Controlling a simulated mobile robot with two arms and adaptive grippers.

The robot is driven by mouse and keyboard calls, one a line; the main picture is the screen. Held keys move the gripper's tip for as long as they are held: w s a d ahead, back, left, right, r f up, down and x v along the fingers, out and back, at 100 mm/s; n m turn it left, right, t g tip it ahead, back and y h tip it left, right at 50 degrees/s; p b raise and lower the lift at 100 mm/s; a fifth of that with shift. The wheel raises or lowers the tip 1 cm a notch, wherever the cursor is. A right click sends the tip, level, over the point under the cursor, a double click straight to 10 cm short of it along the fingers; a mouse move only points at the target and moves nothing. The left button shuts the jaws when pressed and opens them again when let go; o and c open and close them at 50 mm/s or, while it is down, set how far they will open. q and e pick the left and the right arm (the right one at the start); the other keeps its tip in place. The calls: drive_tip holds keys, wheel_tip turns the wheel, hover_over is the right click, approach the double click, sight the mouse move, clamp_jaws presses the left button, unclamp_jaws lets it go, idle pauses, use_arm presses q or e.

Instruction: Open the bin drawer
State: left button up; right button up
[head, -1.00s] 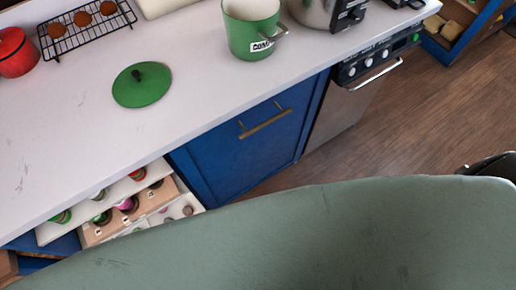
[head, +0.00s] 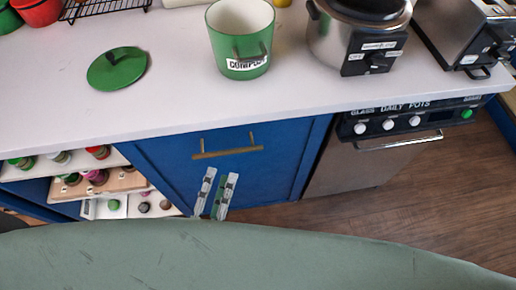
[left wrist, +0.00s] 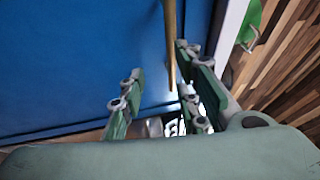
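The bin drawer (head: 150,160) is a blue front under the white counter, and it is closed. Its brass bar handle (head: 228,153) runs level near the top. In the left wrist view the handle (left wrist: 171,45) shows as an upright bar against the blue front (left wrist: 80,60). My left gripper (head: 221,174) is open and empty, just below the handle in the head view. In the left wrist view its two fingers (left wrist: 158,62) stand apart, with the handle seen between them, nearer the right finger. I cannot tell whether they touch it. My right gripper is not in view.
On the counter (head: 160,100) stand a green compost pot (head: 238,40), a green lid (head: 117,68), a cooker (head: 350,40) and a toaster (head: 465,35). Open shelves (head: 60,185) with jars are left of the drawer; a dishwasher (head: 350,170) is right. Wooden floor (head: 440,190) is clear.

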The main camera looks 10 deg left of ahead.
sight(228, 151)
use_arm(q)
drive_tip(key=w+r, duration=0.1)
drive_tip(key=w, duration=0.1)
drive_tip(key=w+r, duration=0.1)
drive_tip(key=w, duration=0.2)
drive_tip(key=w+r+b, duration=0.1)
drive_tip(key=w, duration=0.1)
drive_tip(key=shift+w+d, duration=0.3)
drive_tip(key=shift+d, duration=0.05)
clamp_jaws()
drive_tip(key=shift+f, duration=0.1)
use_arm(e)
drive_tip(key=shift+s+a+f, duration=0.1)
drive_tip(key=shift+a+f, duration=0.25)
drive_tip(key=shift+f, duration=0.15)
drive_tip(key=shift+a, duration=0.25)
